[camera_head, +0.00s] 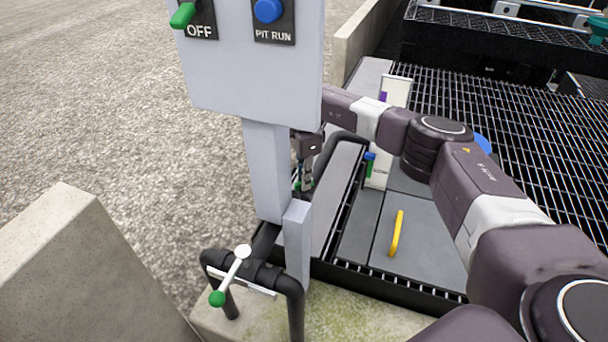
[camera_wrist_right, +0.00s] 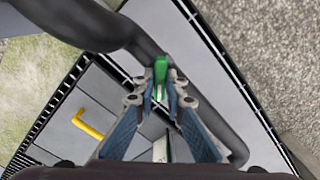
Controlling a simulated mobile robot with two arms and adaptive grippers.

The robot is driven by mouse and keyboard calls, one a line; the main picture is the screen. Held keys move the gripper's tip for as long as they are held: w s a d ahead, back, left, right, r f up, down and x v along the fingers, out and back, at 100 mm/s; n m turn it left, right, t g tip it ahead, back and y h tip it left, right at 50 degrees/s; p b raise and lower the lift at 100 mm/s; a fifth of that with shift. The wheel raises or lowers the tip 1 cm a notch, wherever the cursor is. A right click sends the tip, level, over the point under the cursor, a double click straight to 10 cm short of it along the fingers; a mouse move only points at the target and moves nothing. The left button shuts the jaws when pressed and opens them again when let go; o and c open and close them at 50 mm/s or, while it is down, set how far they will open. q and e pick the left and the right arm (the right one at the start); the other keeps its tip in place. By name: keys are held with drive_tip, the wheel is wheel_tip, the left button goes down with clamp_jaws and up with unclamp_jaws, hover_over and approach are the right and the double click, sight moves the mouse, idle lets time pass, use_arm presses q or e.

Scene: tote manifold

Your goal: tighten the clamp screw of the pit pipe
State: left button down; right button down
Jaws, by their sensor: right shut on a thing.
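My right arm reaches in from the right in the head view, and its gripper (camera_head: 303,182) points down behind the grey post. In the right wrist view the gripper (camera_wrist_right: 161,92) has its fingertips closed together on a small green-ended piece (camera_wrist_right: 160,68), which appears to be the clamp screw's handle. This piece sits beside a dark curved pipe (camera_wrist_right: 130,38). The pipe also shows in the head view (camera_head: 332,146), arching down near the gripper. The screw's body and the clamp are mostly hidden by the fingers and post. My left gripper is not in view.
A grey control box (camera_head: 250,75) on a post (camera_head: 265,165) stands close left of the gripper. A yellow handle (camera_head: 396,234) lies on grey cover plates. Black grating (camera_head: 510,120) spreads right.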

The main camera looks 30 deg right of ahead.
drive_tip(key=shift+w+r+m+p, duration=0.15)
drive_tip(key=shift+m+p, duration=0.3)
drive_tip(key=shift+m, duration=0.75)
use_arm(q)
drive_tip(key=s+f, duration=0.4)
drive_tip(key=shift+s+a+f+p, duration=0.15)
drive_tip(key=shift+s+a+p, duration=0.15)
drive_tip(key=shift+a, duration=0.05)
use_arm(e)
drive_tip(key=shift+m, duration=1)
drive_tip(key=c, duration=2)
unclamp_jaws()
wheel_tip(320, 180, up, 12)
drive_tip(key=shift+f, duration=0.1)
